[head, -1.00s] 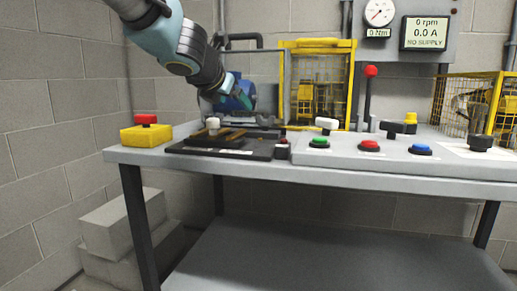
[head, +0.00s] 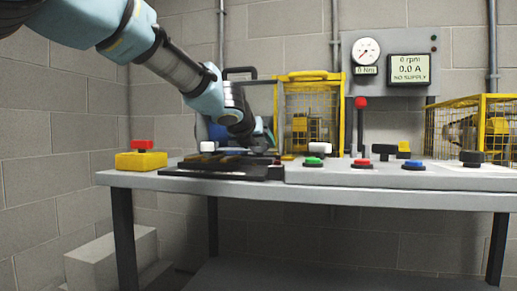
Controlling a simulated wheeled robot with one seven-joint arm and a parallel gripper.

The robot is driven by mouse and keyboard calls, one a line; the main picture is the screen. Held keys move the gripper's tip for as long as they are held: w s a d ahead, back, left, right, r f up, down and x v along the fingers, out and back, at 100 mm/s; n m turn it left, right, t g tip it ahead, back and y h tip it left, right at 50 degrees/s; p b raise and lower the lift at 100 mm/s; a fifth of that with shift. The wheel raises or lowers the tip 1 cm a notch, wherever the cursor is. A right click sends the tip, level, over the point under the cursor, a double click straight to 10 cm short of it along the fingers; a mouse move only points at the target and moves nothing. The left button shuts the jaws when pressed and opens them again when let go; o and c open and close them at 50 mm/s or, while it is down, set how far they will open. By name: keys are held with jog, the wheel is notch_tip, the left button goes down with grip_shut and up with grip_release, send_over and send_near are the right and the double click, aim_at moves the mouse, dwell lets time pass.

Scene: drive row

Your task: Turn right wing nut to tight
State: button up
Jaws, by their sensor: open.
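I cannot make out the right wing nut in the head view. My arm reaches in from the upper left, and its wrist hangs over the back left of the bench (head: 400,177). My gripper's fingers do not show; the wrist hides them. Part of a blue machine (head: 262,127) shows just right of the wrist, largely covered by it. A black tray (head: 215,171) lies on the bench below the wrist, with a white-topped knob (head: 208,147) at its back left.
A yellow box with a red button (head: 141,158) stands at the left end. Green (head: 312,162), red (head: 362,164) and blue (head: 413,165) buttons line the panel. A red-topped lever (head: 360,125) rises behind them. Yellow cages (head: 308,117) stand behind. The meter reads 0 rpm.

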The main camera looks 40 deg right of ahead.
jog(key=shift+w+d+f, duration=0.2)
jog(key=shift+w+d, duration=0.1)
jog(key=shift+d, duration=0.15)
jog(key=c, duration=1.1)
